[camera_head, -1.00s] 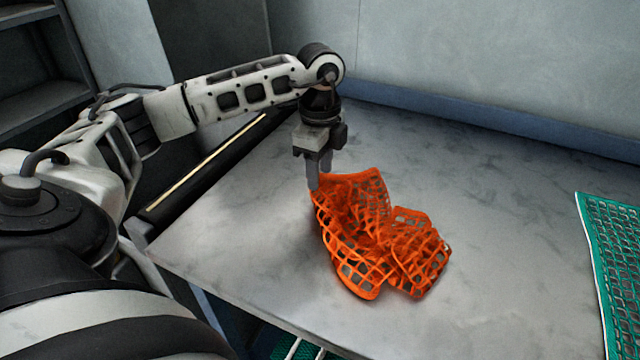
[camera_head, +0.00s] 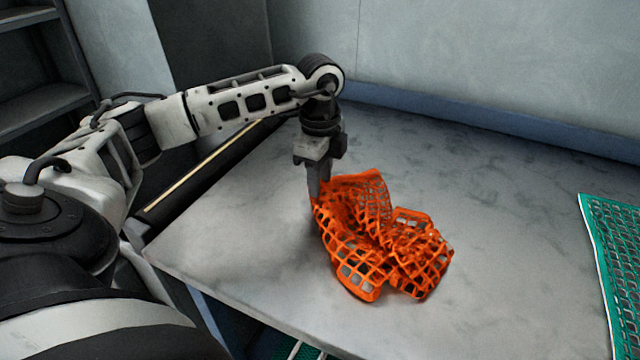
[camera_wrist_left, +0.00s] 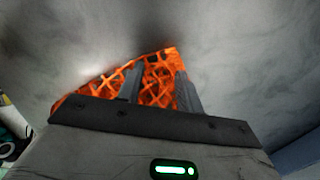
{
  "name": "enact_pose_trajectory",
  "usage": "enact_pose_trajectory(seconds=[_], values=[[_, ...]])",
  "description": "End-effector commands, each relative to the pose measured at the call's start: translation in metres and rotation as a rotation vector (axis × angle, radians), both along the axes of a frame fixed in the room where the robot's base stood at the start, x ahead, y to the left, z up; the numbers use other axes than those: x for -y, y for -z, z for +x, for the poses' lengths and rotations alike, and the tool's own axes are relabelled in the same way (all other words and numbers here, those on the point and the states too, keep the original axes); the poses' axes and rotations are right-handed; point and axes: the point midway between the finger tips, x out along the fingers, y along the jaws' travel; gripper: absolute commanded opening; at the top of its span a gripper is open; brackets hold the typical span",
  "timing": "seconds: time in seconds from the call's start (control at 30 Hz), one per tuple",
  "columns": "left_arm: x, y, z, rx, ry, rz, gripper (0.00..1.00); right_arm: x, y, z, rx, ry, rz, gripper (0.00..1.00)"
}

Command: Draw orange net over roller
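The orange net (camera_head: 385,240) lies crumpled in a heap on the grey table; it also shows in the left wrist view (camera_wrist_left: 105,88). My left gripper (camera_head: 318,195) points down at the heap's far left edge, its fingertips at the mesh. In the left wrist view the two fingers (camera_wrist_left: 159,75) stand apart with orange mesh showing between and beyond them. A long dark bar with a pale strip (camera_head: 205,168), which looks like the roller, runs along the table's left edge, partly behind my left arm. My right gripper is not in view.
The grey table (camera_head: 500,200) is bare around the heap. A green net (camera_head: 615,240) lies at the right edge. A blue ledge (camera_head: 500,122) and pale wall close off the back. Dark shelves (camera_head: 40,75) stand at the far left.

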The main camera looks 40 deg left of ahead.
Motion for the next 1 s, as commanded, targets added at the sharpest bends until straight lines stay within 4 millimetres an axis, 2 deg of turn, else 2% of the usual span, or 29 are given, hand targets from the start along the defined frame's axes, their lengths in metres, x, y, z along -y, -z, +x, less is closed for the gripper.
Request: enact_pose_trajectory(seconds=[0.03, 0.23, 0.57, 0.73, 0.83, 0.9, 1.0], values=[[0.000, 0.001, -0.001, -0.005, 0.001, -0.001, 0.28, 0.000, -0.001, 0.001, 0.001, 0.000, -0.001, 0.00], [0.000, 0.002, -0.001, -0.007, 0.001, 0.000, 0.00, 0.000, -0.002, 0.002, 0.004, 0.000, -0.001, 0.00], [0.001, 0.002, -0.002, -0.009, 0.001, 0.000, 0.00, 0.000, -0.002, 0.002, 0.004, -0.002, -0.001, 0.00], [0.000, -0.033, -0.001, -0.007, 0.001, 0.000, 0.00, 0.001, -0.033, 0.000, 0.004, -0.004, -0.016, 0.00], [0.000, -0.055, -0.001, -0.006, 0.001, 0.000, 0.00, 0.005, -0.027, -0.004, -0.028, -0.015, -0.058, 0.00], [0.000, -0.067, -0.001, -0.005, 0.001, 0.000, 0.00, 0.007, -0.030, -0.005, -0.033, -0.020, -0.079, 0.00], [0.001, -0.072, -0.001, -0.005, 0.001, -0.001, 0.00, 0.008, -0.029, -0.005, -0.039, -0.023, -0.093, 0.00]])
